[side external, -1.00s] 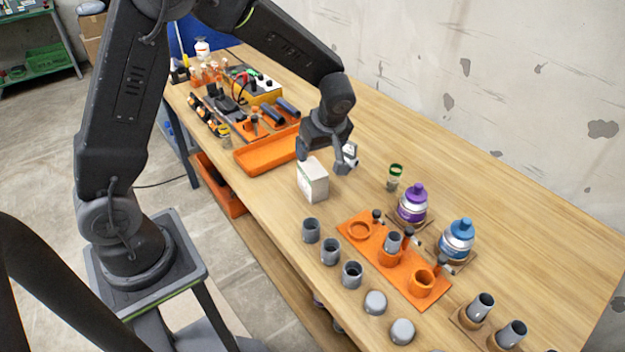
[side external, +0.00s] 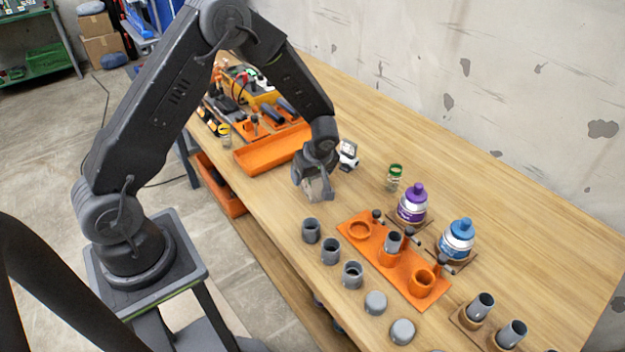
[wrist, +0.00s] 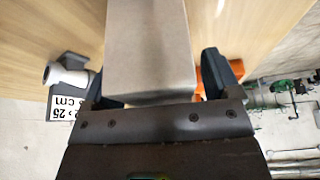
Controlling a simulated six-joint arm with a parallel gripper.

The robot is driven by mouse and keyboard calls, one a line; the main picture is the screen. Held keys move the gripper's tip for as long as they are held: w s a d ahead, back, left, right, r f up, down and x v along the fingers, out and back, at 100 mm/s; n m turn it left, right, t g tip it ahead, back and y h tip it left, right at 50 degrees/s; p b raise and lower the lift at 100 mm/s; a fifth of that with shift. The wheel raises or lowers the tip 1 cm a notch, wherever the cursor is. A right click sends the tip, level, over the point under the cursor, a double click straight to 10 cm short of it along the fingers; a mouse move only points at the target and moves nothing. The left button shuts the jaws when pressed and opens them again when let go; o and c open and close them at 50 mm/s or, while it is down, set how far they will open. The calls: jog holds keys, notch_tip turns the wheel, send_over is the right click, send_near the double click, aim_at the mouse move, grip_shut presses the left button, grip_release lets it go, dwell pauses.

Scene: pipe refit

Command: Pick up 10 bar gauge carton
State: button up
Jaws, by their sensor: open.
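The carton (side external: 319,190), a plain pale box, stands on the wooden table and is largely hidden by my gripper in the side external view. My gripper (side external: 314,186) is down over it with the jaws open. In the wrist view the carton (wrist: 148,45) fills the space between the two dark fingers of my gripper (wrist: 160,80). A small gap shows beside the right finger; whether the left finger touches cannot be told. No print shows on the visible carton face.
A white and grey item (side external: 348,155) stands just behind my gripper. An orange tray (side external: 265,152) lies to the left. A grey fitting (side external: 311,230) and an orange holder plate (side external: 358,230) are in front. A green-topped jar (side external: 395,176) and purple-capped bottle (side external: 412,203) stand right.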

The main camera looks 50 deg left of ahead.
jog(key=shift+c, duration=0.4)
jog(key=c, duration=1)
jog(key=shift+c, duration=0.2)
